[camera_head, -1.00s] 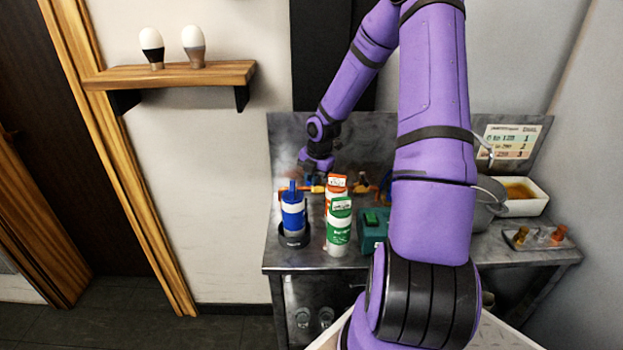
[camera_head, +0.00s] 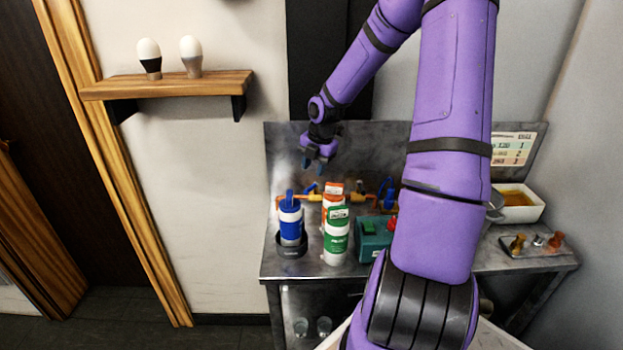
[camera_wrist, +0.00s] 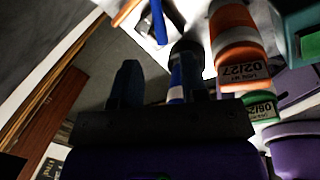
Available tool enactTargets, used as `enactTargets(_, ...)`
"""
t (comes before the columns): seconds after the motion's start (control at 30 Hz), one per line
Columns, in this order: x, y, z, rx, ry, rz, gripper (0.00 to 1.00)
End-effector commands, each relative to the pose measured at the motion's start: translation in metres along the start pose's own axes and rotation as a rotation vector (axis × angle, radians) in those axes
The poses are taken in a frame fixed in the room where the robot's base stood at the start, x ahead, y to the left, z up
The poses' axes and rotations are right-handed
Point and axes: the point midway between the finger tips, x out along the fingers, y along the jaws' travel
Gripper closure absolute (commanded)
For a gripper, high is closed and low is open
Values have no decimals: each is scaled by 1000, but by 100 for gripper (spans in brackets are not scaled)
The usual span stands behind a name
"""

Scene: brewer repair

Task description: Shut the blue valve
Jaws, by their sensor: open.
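An orange-yellow pipe (camera_head: 350,198) runs along the back of the metal counter. A small blue valve handle (camera_head: 311,188) sits on its left part, tilted from the pipe line. A second blue part (camera_head: 386,192) stands at the pipe's right end; I cannot tell its kind. My gripper (camera_head: 315,166) is open and empty, just above the left handle and apart from it. In the wrist view, my two dark fingers (camera_wrist: 160,85) point toward the counter, with a blue bar (camera_wrist: 158,22) beyond them, beside a stretch of orange pipe (camera_wrist: 126,12).
A blue-and-white bottle (camera_head: 291,222) in a dark round holder, an orange-and-white bottle (camera_head: 333,189) and a green-and-white bottle (camera_head: 336,240) stand in front of the pipe. A teal box (camera_head: 372,240) is right of them. The back wall is close behind.

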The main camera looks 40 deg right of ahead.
Motion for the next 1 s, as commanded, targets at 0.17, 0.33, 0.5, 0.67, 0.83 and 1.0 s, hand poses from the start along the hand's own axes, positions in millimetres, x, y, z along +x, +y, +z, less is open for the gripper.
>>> enactTargets(0.17,-22,0,1,1,-2,1,60)
enactTargets(0.33,-28,0,0,1,0,0,60)
enactTargets(0.5,-29,0,0,0,0,0,60)
enactTargets(0.67,-30,1,-2,4,-2,-3,83)
enactTargets(0.83,-44,6,-20,77,-36,-36,100)
enactTargets(1.0,-77,11,-58,260,-115,-77,100)
